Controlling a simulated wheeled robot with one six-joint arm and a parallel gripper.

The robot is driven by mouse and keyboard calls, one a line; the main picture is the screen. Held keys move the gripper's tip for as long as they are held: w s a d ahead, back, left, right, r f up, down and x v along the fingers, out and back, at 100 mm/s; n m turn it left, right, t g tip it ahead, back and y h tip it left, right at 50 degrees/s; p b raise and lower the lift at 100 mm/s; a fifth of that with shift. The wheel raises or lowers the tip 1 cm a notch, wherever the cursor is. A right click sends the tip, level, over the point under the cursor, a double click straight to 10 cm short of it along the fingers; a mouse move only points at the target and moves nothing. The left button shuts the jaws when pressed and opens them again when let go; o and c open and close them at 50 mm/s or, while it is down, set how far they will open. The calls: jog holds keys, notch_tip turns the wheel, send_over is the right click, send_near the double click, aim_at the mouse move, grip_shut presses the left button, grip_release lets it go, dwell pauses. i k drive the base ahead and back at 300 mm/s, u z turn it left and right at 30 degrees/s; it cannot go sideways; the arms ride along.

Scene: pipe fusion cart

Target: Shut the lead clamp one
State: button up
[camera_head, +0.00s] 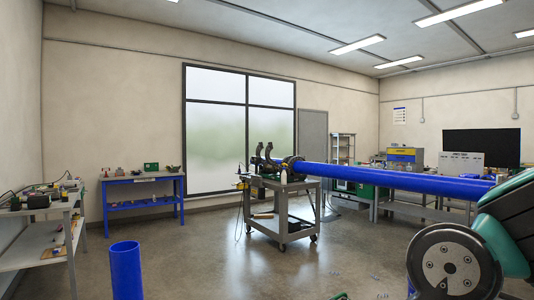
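The pipe fusion cart (283,212) stands on the floor at mid-distance, right of the picture's centre. Dark clamps sit on its top. Curved dark clamp arms (262,158) stand raised at the left end, apart from the pipe. My gripper is not in view; only a green and dark part of my arm shows at the lower right, far from the cart.
A short blue pipe (126,270) stands upright in the left foreground. A blue workbench (143,180) stands by the back wall, and a grey bench (40,245) at the left. The long pipe extends right at about cart height. Open floor lies before the cart.

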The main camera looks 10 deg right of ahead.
aim_at(269, 147)
jog(key=u, duration=0.5)
jog(key=k, duration=0.6)
jog(key=u, duration=0.35)
jog(key=i, duration=1.7)
jog(key=z, duration=0.65)
jog(key=i, duration=2.1)
jog(key=z, duration=0.55)
jog(key=i, duration=4.75)
jog(key=u, duration=0.35)
jog(key=i, duration=1.3)
jog(key=u, duration=0.05)
